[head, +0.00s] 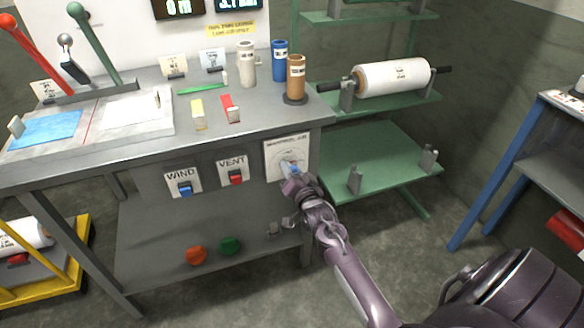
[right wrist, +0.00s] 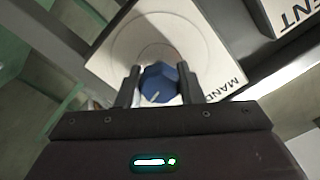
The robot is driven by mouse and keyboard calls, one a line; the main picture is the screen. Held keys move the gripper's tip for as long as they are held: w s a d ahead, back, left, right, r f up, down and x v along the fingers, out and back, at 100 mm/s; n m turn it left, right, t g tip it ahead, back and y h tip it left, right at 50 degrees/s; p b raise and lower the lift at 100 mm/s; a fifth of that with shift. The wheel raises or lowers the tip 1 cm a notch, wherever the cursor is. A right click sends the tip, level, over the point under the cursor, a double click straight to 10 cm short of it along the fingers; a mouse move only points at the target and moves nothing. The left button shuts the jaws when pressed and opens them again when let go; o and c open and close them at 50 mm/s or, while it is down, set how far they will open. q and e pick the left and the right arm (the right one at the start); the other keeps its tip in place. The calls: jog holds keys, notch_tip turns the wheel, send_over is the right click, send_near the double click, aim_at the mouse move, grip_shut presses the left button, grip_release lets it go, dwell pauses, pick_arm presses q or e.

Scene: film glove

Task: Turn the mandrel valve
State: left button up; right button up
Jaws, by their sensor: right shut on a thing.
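The mandrel valve is a blue faceted knob (right wrist: 160,84) with a pale pointer line, on a white square plate (head: 275,151) at the right end of the bench front. My right gripper (head: 290,172) reaches the plate from below right and hides most of the knob in the head view. In the right wrist view, the two dark fingers of my right gripper (right wrist: 160,88) stand on either side of the knob and are shut on it. The pointer line slants toward the lower left in that view. My left gripper is not in view.
The WIND switch (head: 185,188) and the VENT switch (head: 236,177) sit left of the valve on the bench front. A green rack (head: 385,150) with a white roll (head: 392,77) stands to the right. Orange (head: 197,255) and green (head: 230,245) knobs lie on the lower shelf.

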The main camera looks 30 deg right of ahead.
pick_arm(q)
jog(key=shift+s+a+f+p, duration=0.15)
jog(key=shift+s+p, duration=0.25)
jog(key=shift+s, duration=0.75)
pick_arm(e)
jog(key=shift+m, duration=1.3)
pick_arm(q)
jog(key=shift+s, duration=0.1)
pick_arm(e)
jog(key=o, duration=1)
jog(key=shift+c, duration=0.2)
jog(key=shift+s+a, duration=0.1)
jog(key=shift+s, duration=0.4)
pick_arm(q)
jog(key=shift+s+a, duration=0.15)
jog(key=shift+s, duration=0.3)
pick_arm(e)
jog(key=v, duration=0.6)
jog(key=shift+s, duration=0.4)
